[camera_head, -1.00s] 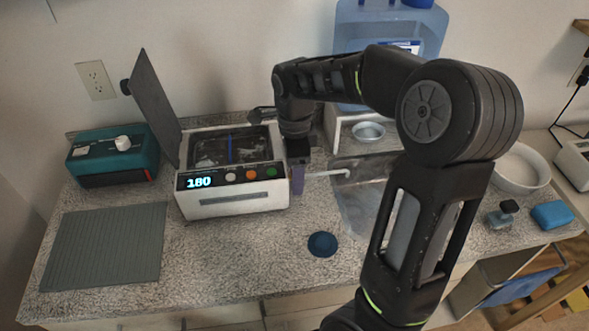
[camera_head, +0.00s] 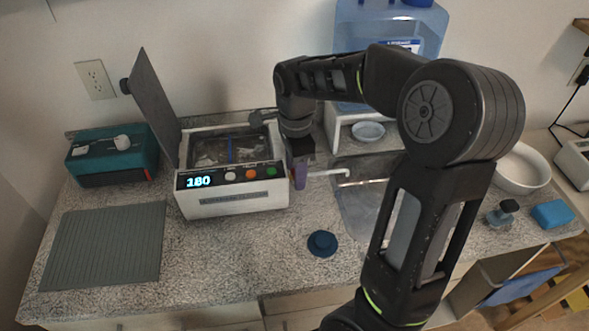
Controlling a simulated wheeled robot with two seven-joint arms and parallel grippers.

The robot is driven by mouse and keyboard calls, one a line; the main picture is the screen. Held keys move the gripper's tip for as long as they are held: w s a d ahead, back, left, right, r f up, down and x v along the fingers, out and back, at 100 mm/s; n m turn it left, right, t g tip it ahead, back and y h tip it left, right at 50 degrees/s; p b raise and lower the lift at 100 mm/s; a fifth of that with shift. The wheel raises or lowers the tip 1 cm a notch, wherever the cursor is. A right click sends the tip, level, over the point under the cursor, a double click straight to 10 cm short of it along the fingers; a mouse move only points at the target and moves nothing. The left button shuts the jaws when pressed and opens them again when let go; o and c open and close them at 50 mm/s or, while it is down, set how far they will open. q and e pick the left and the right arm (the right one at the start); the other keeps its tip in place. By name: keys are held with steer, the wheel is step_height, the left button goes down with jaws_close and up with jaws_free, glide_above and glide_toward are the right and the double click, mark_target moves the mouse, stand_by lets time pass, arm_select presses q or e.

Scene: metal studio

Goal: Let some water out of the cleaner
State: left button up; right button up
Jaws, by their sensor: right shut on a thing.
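The cleaner (camera_head: 232,203) is a white box on the counter with a lit display reading 180 and coloured buttons. Its dark lid (camera_head: 154,105) stands open, and its basin (camera_head: 215,153) shows inside with a blue upright line in it. A white spout (camera_head: 328,172) sticks out from its right side toward the sink. My right gripper (camera_head: 300,172) points down at the cleaner's right side, by the base of the spout, where a purple part (camera_head: 300,178) shows. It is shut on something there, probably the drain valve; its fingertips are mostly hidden. My left gripper is out of view.
A sink (camera_head: 362,200) lies right of the cleaner, partly behind my right arm. A blue round stopper (camera_head: 322,243) lies on the counter in front. A teal device (camera_head: 112,155) and grey ribbed mat (camera_head: 104,245) are at left. A water jug (camera_head: 390,25) stands behind.

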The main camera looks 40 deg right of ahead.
steer(key=shift+d+n, duration=0.1)
steer(key=shift+n, duration=0.6)
steer(key=o, duration=1.4)
